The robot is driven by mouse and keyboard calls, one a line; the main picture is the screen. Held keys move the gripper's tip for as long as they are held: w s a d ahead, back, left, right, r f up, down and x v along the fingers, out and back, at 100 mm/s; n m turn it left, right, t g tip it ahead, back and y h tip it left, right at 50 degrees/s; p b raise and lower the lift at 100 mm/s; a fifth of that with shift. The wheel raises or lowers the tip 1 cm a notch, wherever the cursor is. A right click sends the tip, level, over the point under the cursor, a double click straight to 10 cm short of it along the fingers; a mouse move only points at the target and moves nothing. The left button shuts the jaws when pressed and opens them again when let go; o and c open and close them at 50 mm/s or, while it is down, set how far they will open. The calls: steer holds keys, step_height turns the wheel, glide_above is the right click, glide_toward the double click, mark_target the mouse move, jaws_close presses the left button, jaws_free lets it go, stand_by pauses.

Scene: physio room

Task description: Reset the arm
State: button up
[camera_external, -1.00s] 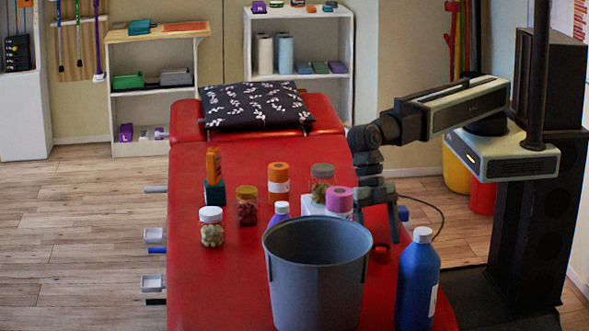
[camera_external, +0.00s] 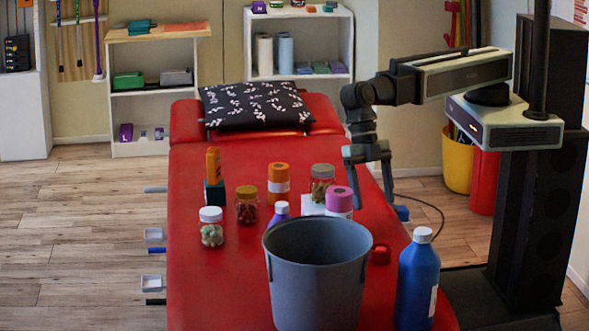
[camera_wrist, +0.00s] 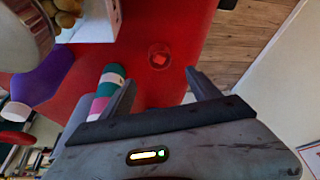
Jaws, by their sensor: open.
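My gripper (camera_external: 369,188) hangs from my arm above the right edge of the red treatment table (camera_external: 210,265), with its fingers pointing down. It is open, and nothing is between its fingers. In the wrist view my gripper (camera_wrist: 154,80) shows two spread fingers. A small red object (camera_external: 380,254) lies on the table below it, to the right of the grey bucket. A small red item also shows beyond the fingers in the wrist view (camera_wrist: 159,57).
The grey bucket (camera_external: 315,280) and a blue bottle (camera_external: 417,280) stand at the front. A pink-topped container (camera_external: 340,201), a nut jar (camera_external: 322,182) and several other jars and bottles stand left of my gripper. A dark patterned pillow (camera_external: 254,104) lies at the far end.

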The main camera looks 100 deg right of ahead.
steer(key=w+d+f+m+t+h, duration=0.1)
steer(key=w+d+m+h, duration=0.15)
steer(key=d+m, duration=1.3)
steer(key=w+d+f+m+h, duration=0.1)
steer(key=w+d+m+h, duration=0.35)
steer(key=d, duration=1.95)
step_height(320, 180, up, 18)
steer(key=s+m+y+p, duration=0.1)
steer(key=y+p, duration=0.1)
steer(key=p, duration=1.5)
steer(key=shift+s+y+p, duration=0.25)
steer(key=shift+y+p, duration=0.05)
steer(key=shift+y, duration=0.1)
steer(key=shift+f, duration=0.1)
